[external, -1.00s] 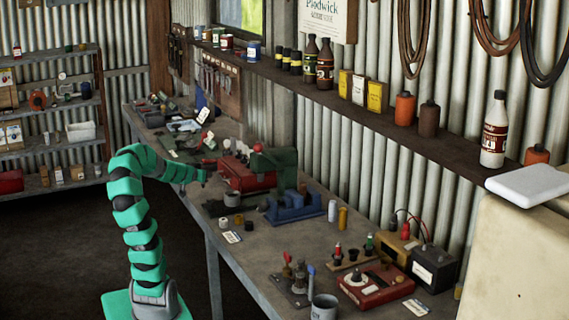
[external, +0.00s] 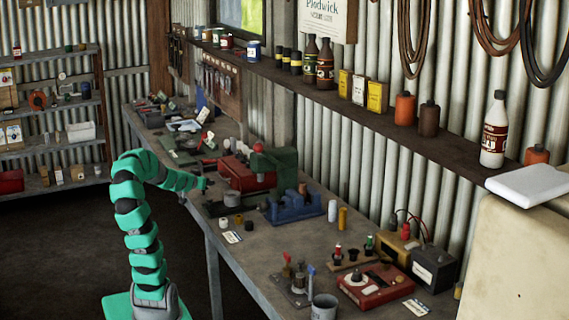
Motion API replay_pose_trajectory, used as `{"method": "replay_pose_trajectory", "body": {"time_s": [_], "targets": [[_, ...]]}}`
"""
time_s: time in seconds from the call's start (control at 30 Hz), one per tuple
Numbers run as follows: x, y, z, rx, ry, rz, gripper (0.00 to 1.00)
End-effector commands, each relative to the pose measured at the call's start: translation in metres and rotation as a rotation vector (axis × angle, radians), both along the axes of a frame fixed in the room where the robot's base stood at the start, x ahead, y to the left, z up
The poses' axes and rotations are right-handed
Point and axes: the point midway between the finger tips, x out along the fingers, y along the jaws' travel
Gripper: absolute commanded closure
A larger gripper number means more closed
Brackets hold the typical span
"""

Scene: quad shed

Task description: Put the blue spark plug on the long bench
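My green segmented arm reaches over the left edge of the long bench (external: 262,252) in the external view. My gripper (external: 207,184) is low over the bench, left of the red box-like machine (external: 246,172). Its fingers are small and dark, and I cannot tell whether they are open or hold anything. I cannot make out the blue spark plug for certain. A thin blue-topped item (external: 311,271) stands by the grey cup (external: 324,307) at the bench's near end; it is too small to identify.
A red device (external: 372,285) and a dark battery-like box (external: 433,268) fill the near right. A wall shelf (external: 370,118) runs above.

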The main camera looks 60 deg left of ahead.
Motion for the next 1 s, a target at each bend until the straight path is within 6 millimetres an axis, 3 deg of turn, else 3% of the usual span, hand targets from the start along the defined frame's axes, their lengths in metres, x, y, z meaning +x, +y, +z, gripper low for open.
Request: {"method": "replay_pose_trajectory", "body": {"time_s": [0.23, 0.53, 1.0], "targets": [[-0.007, -0.005, 0.005, 0.0, 0.0, 0.001, 0.64], [-0.037, -0.033, 0.027, 0.001, -0.002, 0.001, 0.64], [-0.077, -0.065, 0.044, 0.003, -0.004, 0.001, 0.64]]}}
